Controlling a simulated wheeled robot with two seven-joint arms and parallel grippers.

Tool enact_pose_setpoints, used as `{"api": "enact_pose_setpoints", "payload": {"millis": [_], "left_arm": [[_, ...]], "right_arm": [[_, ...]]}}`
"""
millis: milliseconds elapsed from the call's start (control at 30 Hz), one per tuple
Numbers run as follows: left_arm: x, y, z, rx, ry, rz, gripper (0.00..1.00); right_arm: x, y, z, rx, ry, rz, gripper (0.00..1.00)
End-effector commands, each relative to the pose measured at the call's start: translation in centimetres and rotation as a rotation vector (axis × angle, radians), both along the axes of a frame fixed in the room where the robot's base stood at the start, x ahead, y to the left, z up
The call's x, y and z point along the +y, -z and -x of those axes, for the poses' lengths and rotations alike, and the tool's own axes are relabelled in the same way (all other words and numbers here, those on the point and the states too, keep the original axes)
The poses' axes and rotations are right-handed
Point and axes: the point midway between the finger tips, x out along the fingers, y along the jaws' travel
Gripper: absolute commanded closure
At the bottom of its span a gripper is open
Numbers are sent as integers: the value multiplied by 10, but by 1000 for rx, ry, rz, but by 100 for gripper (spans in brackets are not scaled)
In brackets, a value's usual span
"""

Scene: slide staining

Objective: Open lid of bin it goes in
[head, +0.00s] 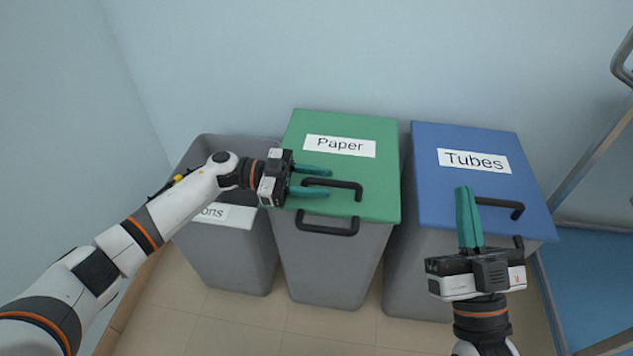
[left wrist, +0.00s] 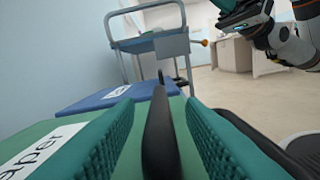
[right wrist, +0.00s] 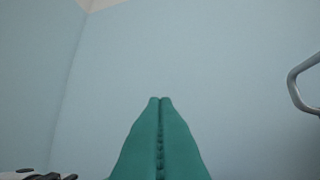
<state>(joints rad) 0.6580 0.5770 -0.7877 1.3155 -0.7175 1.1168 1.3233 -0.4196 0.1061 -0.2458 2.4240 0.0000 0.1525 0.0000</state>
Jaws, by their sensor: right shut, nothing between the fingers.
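The green bin lid labelled "Paper" (head: 340,125) lies shut on its grey bin (head: 325,262). It has a black handle (head: 345,184) on top and another on the bin's front. My left gripper (head: 312,180) is open at the left end of the lid's top handle. In the left wrist view the black handle (left wrist: 160,135) stands between the two teal fingers. The blue lid labelled "Tubes" (head: 470,140) is shut on the right bin. My right gripper (head: 467,215) is shut and empty, pointing up in front of the blue lid. It shows against the wall in the right wrist view (right wrist: 160,100).
The left grey bin (head: 228,248) looks open, its label partly hidden by my left arm, showing "ons". A metal-framed cart (head: 590,160) stands at the right. A pale blue wall is behind the bins. Tiled floor (head: 250,325) lies in front.

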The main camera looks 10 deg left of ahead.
Motion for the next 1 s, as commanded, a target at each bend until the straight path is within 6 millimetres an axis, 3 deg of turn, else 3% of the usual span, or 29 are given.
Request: {"api": "enact_pose_setpoints", "payload": {"millis": [267,500,867,1000], "left_arm": [[-2,0,0,0,-1,0,64],[-2,0,0,0,-1,0,100],[-1,-2,-1,2,-2,0,100],[-1,-7,-2,11,-3,1,100]], "right_arm": [[0,-2,1,-10,0,-4,100],[0,-1,1,-8,0,-3,100],[0,0,-1,11,0,3,100],[0,13,-9,113,7,32,100]]}}
